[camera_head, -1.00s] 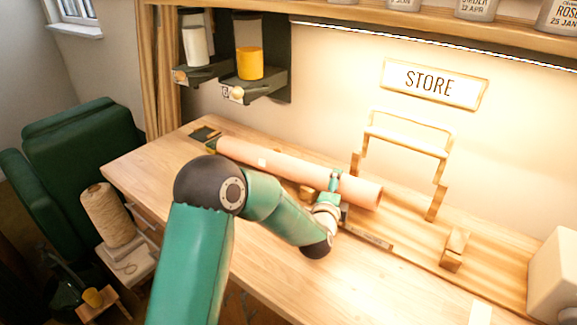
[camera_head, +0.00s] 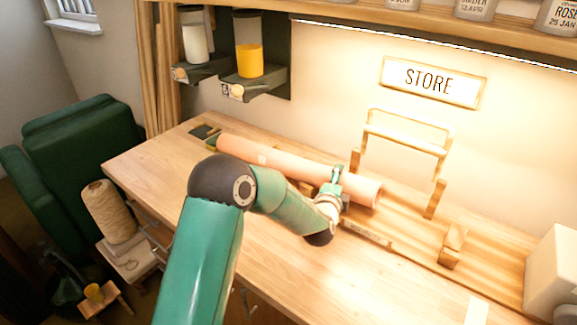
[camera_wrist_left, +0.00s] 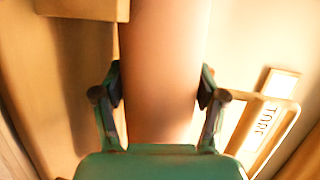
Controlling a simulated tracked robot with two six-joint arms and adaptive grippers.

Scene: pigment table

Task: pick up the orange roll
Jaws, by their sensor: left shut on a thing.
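The orange roll (camera_head: 290,168) is a long salmon-orange cylinder lying along the back of the wooden table. Its left end has a dark green edge, and a small pale label sits on its side. My left gripper (camera_head: 337,183) is at the roll's right part, with its fingers around it. In the left wrist view the roll (camera_wrist_left: 162,70) runs between the two dark finger pads of my left gripper (camera_wrist_left: 162,92), which press on both sides. I cannot tell whether the roll is clear of its supports. My right gripper is not in view.
A wooden stand (camera_head: 405,143) rises behind the roll's right end, below the STORE sign (camera_head: 431,81). A small wooden block (camera_head: 452,246) and a cream box (camera_head: 553,275) are on the right. The table's front left (camera_head: 165,165) is clear.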

